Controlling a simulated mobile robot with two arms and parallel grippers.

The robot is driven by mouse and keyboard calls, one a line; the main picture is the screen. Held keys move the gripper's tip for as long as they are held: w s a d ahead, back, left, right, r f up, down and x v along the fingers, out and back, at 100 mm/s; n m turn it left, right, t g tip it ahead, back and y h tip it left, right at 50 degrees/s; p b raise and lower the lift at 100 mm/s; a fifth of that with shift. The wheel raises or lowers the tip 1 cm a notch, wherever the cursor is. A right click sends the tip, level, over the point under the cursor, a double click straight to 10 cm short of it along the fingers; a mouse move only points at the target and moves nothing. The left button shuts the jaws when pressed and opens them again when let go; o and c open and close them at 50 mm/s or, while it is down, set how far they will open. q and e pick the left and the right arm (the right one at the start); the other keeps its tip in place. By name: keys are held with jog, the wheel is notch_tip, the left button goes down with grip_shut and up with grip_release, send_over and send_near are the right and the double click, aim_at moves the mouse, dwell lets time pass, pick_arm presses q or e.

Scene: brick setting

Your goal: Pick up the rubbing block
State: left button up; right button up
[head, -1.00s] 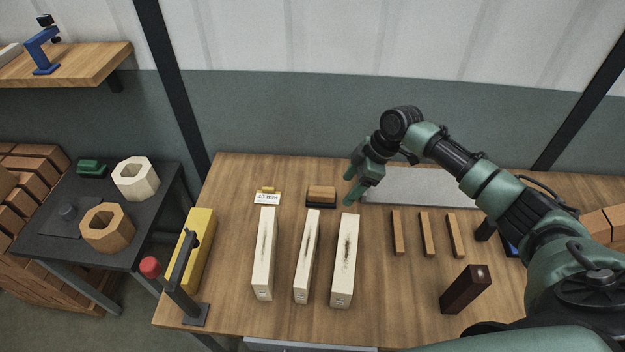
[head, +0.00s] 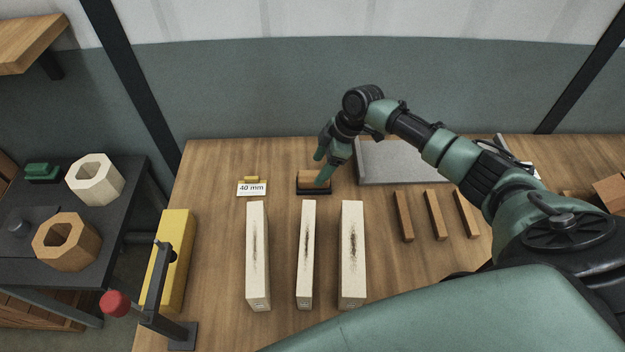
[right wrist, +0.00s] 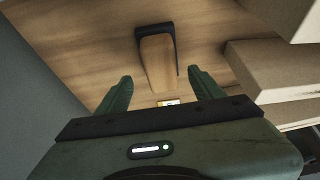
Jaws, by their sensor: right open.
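The rubbing block (head: 309,181), a small wooden block with a dark base, lies on the wooden workbench behind the row of pale bars. My right gripper (head: 320,168) is just above it and partly covers its right end. In the right wrist view the block (right wrist: 157,58) shows its wooden top and black edge, ahead of the open fingers (right wrist: 158,82) and roughly centred between them. The fingers are empty, and I see no contact with the block. My left gripper is not in view.
Three pale bars with dark smudges (head: 306,255) stand in front of the block. A "40 mm" card (head: 252,189) is to its left, and a grey slab (head: 400,163) to its right. Three brown strips (head: 434,215) and a yellow box (head: 172,265) flank the bars.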

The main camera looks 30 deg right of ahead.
aim_at(315, 175)
jog(key=shift+a+f+p, duration=0.2)
jog(key=shift+f+p, duration=0.1)
jog(key=p+x, duration=0.1)
jog(key=x, duration=0.2)
jog(key=shift+a+f, duration=0.1)
jog(key=shift+f, duration=0.2)
jog(key=shift+w+f, duration=0.15)
jog(key=shift+f, duration=0.25)
grip_shut()
